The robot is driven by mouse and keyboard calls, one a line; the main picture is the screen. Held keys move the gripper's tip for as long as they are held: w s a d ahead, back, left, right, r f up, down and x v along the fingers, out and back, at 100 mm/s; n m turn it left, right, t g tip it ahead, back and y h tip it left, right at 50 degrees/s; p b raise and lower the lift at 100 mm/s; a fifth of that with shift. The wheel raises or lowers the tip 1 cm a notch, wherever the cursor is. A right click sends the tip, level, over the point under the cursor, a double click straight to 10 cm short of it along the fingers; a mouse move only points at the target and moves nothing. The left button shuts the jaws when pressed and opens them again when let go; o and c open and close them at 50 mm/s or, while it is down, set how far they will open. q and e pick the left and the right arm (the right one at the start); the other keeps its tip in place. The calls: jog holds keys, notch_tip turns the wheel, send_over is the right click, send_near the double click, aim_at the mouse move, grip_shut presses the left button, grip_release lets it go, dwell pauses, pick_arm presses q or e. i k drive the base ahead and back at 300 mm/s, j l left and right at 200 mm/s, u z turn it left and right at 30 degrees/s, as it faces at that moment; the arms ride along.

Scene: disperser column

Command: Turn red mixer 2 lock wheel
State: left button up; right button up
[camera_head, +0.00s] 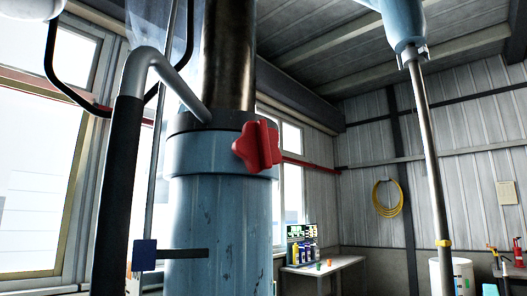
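The red lock wheel (258,147) is a star-shaped knob with rounded lobes. A bare metal shaft (228,55) rises out of the collar. Nothing touches the wheel. Neither of my grippers can be seen in this view.
A grey bent lever with a black grip (118,190) stands left of the column. A thin mixer shaft (430,140) hangs at the right. A table (325,266) with bottles, a white drum (452,275) and a yellow hose (387,198) are farther back.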

aim_at(258, 146)
jog(key=i+j, duration=0.15)
jog(key=j, duration=0.25)
jog(key=i+j, duration=0.1)
jog(key=j, duration=0.3)
jog(key=z, duration=1.8)
